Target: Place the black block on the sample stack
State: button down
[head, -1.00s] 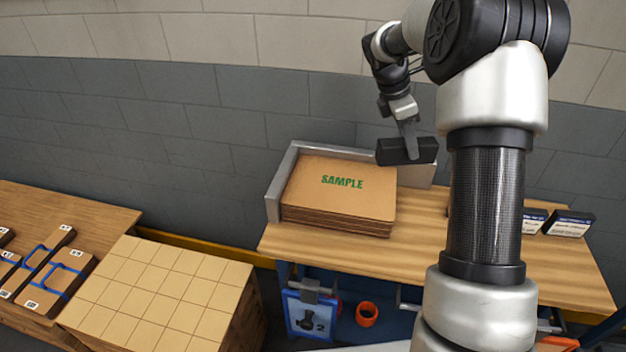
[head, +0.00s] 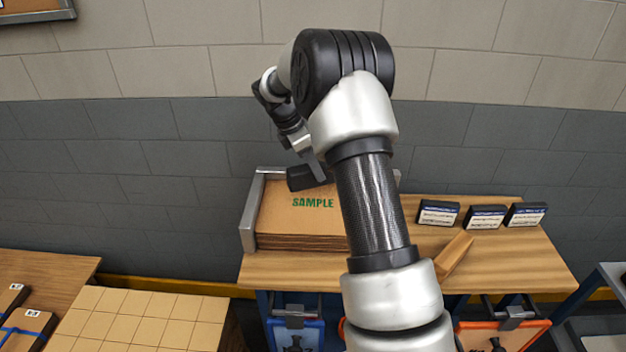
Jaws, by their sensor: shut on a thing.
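The sample stack (head: 290,222) is a pile of brown cardboard sheets with green "SAMPLE" lettering on its top sheet. It sits in a grey metal corner guide (head: 248,213) on the wooden table. My gripper (head: 316,172) is shut on the black block (head: 303,180). In the picture the block overlaps the back part of the stack, just behind the lettering. It looks held above the stack, but I cannot tell the gap. My arm hides the right side of the stack and part of the fingers.
Several black boxes with white labels (head: 437,214) stand at the table's back right. A wooden wedge-like piece (head: 455,254) lies in front of them. A tan gridded block pile (head: 135,318) stands at the lower left. The table's right front (head: 510,270) is clear.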

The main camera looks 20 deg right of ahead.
aim_at(314, 178)
jog(key=shift+f, duration=1.85)
jog(key=shift+f, duration=0.15)
jog(key=c, duration=1.3)
grip_release()
jog(key=shift+o, duration=0.2)
